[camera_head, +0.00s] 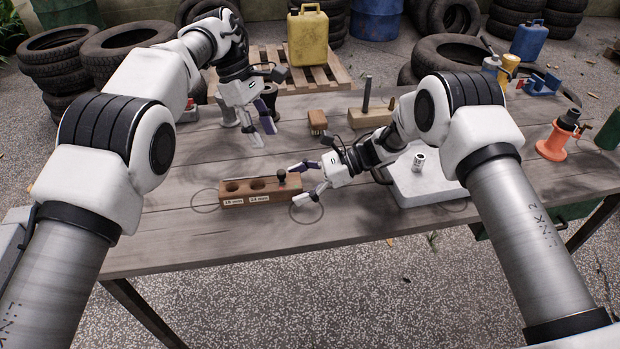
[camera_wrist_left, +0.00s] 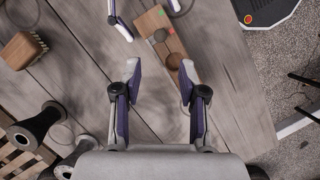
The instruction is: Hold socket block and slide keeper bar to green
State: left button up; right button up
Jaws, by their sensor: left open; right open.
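The wooden socket block (camera_head: 234,199) lies on the table, with round holes on top and size labels on its front. A dark knob (camera_head: 282,177) stands at its right end; I cannot tell whether it belongs to the keeper bar. In the left wrist view the block (camera_wrist_left: 151,22) shows a green mark (camera_wrist_left: 171,30) and a red mark. My right gripper (camera_head: 296,184) is open at the block's right end, one finger behind and one in front; contact is unclear. My left gripper (camera_head: 263,134) is open and empty above the table behind the block; its fingers show in the left wrist view (camera_wrist_left: 160,72).
A chrome socket (camera_head: 418,161) stands on a white tray (camera_head: 425,190) at right. A wooden brush (camera_head: 317,122) and a wooden block with a post (camera_head: 367,116) lie behind. Dark spools (camera_head: 270,98) stand near my left gripper. The table's front left is clear.

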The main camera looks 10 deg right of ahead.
jog(key=c, duration=1.4)
pick_arm(q)
jog(key=shift+a+f, duration=0.1)
grip_shut()
pick_arm(e)
jog(key=shift+c, duration=0.2)
jog(key=shift+d, duration=0.1)
pick_arm(q)
jog(key=s+a+f+n+t+h, duration=0.2)
jog(key=a+n+h, duration=0.1)
jog(key=n, duration=0.6)
jog(key=s+a+f+n+t+h, duration=0.2)
jog(key=a+n+h, duration=0.2)
jog(key=n, duration=0.5)
jog(key=s+a+f+n+t+h, duration=0.2)
jog(key=a+f+n+h, duration=0.1)
jog(key=a+n, duration=0.4)
jog(key=shift+s+n+h, duration=0.3)
jog(key=shift+n+h, duration=0.2)
jog(key=shift+n, duration=0.9)
jog(key=shift+d, duration=0.1)
